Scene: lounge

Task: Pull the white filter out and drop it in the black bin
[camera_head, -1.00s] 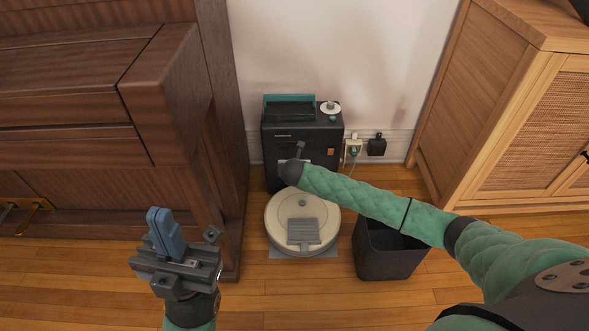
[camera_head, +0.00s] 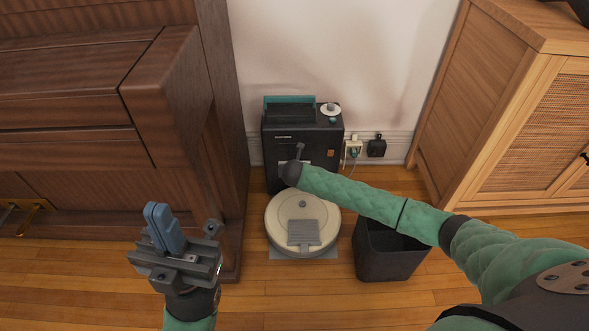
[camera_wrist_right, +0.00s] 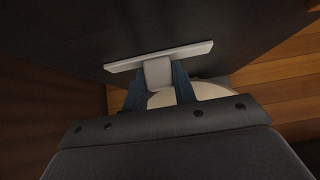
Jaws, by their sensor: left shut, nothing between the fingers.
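The black appliance (camera_head: 283,142) stands against the wall, and its dark front fills much of the right wrist view. The white filter (camera_wrist_right: 190,52) shows there as a thin pale bar with a tab (camera_wrist_right: 157,73) on that front. My right gripper (camera_wrist_right: 158,84) has its blue fingers against both sides of the tab. In the head view my right wrist hides these fingers. The black bin (camera_head: 385,262) stands on the floor right of the appliance, partly under my right arm; what I see of it is dark inside. My left gripper (camera_head: 163,228) is shut and empty at the lower left, away from everything.
A round cream robot vacuum (camera_head: 272,222) sits on the floor in front of the appliance. A brown wooden piano (camera_head: 165,90) stands at left and a wooden cabinet (camera_head: 480,100) at right. Plugs (camera_head: 376,148) are in the wall. Floor is free at the front.

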